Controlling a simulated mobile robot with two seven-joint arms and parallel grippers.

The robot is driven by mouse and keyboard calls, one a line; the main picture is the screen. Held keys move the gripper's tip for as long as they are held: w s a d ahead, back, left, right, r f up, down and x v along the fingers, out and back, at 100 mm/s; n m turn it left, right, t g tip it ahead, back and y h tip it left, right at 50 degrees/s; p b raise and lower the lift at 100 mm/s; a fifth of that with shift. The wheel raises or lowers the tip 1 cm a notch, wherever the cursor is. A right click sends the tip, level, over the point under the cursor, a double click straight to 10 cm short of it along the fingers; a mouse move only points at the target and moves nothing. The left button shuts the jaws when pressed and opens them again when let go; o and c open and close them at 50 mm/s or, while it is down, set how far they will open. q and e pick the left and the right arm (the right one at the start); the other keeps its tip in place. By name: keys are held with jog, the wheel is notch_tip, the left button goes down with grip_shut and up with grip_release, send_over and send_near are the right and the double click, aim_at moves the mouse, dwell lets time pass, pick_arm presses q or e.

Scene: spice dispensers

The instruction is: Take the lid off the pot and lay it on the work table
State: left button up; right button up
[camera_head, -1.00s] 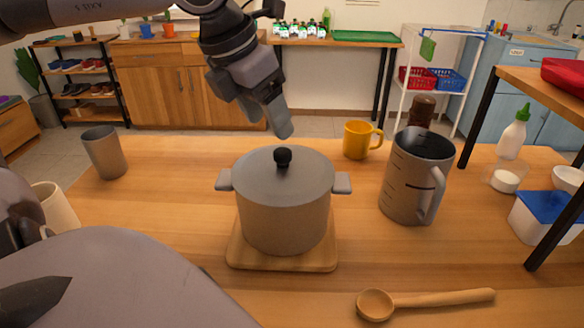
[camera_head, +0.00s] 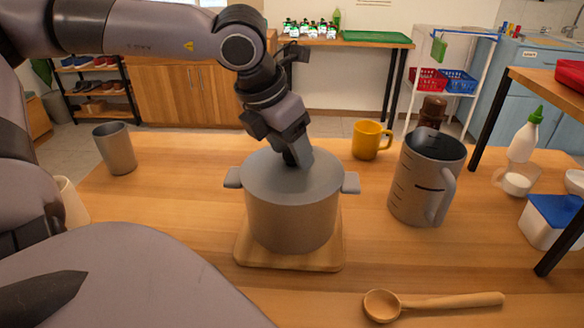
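The grey pot (camera_head: 290,217) stands upright on a wooden board (camera_head: 250,252) on the work table (camera_head: 165,215). Its grey lid (camera_head: 268,180) lies flat on the pot's rim. My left gripper (camera_head: 295,157) points down at the lid's black knob, with its fingers at the knob. The fingers hide most of the knob, so I cannot tell whether they are closed on it. My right gripper does not show.
A grey measuring jug (camera_head: 420,180) and a yellow mug (camera_head: 367,140) stand right of the pot. A grey cup (camera_head: 116,150) stands at the left. A wooden spoon (camera_head: 440,302) lies at the front right. The table left of the pot has free room.

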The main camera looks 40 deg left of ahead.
pick_arm(q)
grip_shut()
jog(key=shift+r, duration=0.2)
